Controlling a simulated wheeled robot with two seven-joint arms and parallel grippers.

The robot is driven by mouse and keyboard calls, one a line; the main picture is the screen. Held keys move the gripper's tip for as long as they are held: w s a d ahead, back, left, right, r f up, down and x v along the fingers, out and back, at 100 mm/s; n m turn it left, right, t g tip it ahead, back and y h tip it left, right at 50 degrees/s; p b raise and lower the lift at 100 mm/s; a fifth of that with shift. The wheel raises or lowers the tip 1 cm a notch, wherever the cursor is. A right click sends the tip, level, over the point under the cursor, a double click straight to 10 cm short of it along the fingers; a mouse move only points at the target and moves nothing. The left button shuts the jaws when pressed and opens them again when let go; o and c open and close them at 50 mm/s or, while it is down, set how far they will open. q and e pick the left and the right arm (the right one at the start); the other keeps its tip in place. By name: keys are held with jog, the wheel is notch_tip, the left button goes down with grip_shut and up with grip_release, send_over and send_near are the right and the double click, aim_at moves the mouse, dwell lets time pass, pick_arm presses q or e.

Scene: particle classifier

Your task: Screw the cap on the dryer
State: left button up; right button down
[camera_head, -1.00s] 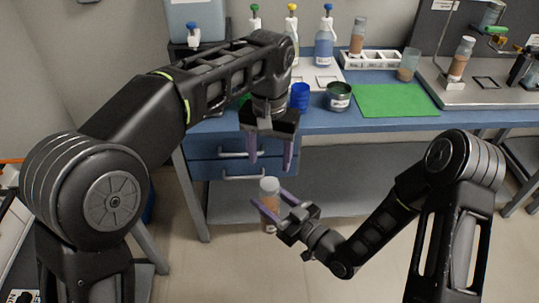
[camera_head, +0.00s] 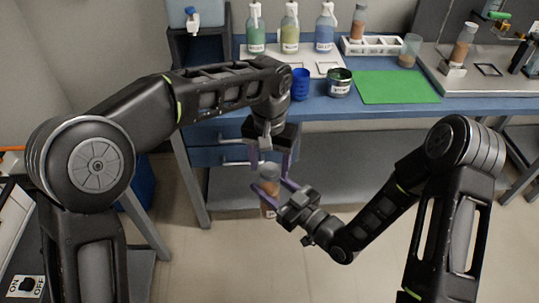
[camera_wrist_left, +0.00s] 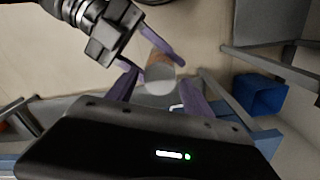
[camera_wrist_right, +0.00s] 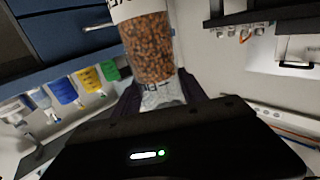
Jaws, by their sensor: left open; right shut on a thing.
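The dryer is a clear bottle of brown-orange beads (camera_head: 268,190), held off the floor in front of the bench. It also shows large in the right wrist view (camera_wrist_right: 148,45). My right gripper (camera_head: 274,192) is shut on the bottle's body. A pale cap (camera_head: 269,171) sits at the bottle's top; whether it is threaded on cannot be told. My left gripper (camera_head: 269,158) points down from above, open, its purple fingers on either side of the cap. In the left wrist view the cap (camera_wrist_left: 160,86) lies between the fingers, with no clear contact.
The blue bench (camera_head: 310,112) behind carries wash bottles, a blue cup (camera_head: 300,84), a dark-rimmed jar (camera_head: 339,82), a green mat (camera_head: 396,87) and a white rack (camera_head: 372,46). Drawers (camera_head: 218,156) are close behind my left gripper. The floor below the bottle is clear.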

pick_arm(q)
jog(key=shift+f, duration=0.15)
jog(key=shift+c, duration=0.2)
grip_shut()
dwell(0.4)
dwell(0.4)
jog(key=shift+o, duration=0.3)
grip_release()
jog(key=shift+r, duration=3.8)
